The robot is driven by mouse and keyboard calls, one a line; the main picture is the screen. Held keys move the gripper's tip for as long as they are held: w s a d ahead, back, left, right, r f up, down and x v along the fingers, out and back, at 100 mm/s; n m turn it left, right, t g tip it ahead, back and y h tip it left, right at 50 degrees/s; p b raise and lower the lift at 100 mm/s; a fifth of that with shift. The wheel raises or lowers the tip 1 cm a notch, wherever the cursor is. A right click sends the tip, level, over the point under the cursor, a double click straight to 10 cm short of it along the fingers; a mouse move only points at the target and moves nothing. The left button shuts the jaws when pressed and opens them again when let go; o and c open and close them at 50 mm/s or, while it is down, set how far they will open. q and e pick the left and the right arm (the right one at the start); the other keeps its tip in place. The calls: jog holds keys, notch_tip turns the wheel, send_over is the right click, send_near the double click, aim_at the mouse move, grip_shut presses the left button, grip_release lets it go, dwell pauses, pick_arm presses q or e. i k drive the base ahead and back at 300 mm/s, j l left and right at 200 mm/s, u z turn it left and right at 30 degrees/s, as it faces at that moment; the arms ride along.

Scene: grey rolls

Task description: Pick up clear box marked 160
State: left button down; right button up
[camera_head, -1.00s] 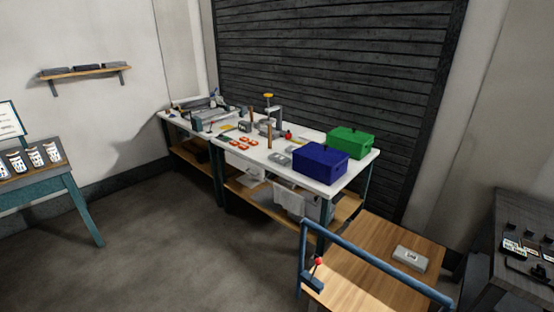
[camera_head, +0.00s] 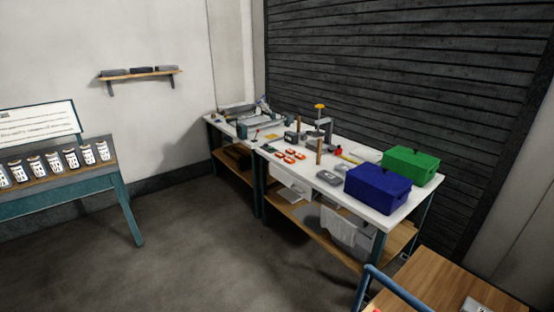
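I cannot make out any box with a readable 160 mark. A pale, whitish bin (camera_head: 352,233) sits on the wooden lower shelf of the white workbench (camera_head: 325,192), with a cloth-like white piece at its front. I cannot tell whether it is clear or marked. A blue lidded box (camera_head: 378,188) and a green lidded box (camera_head: 411,165) stand on the right end of the bench top. Neither of my grippers shows in the head view.
A wall shelf (camera_head: 140,77) holds dark boxes. A wooden-topped cart (camera_head: 450,285) with a blue rail stands at lower right. The floor (camera_head: 215,260) between is clear.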

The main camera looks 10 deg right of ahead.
aim_at(334, 180)
jog(key=i+j, duration=0.15)
jog(key=i, duration=0.6)
jog(key=i+j+u, duration=0.1)
jog(key=i, duration=0.65)
jog(key=i+z, duration=0.8)
jog(key=i+j+z, duration=0.2)
jog(key=z, duration=0.25)
jog(key=i+j+z, duration=0.65)
jog(key=z, duration=0.15)
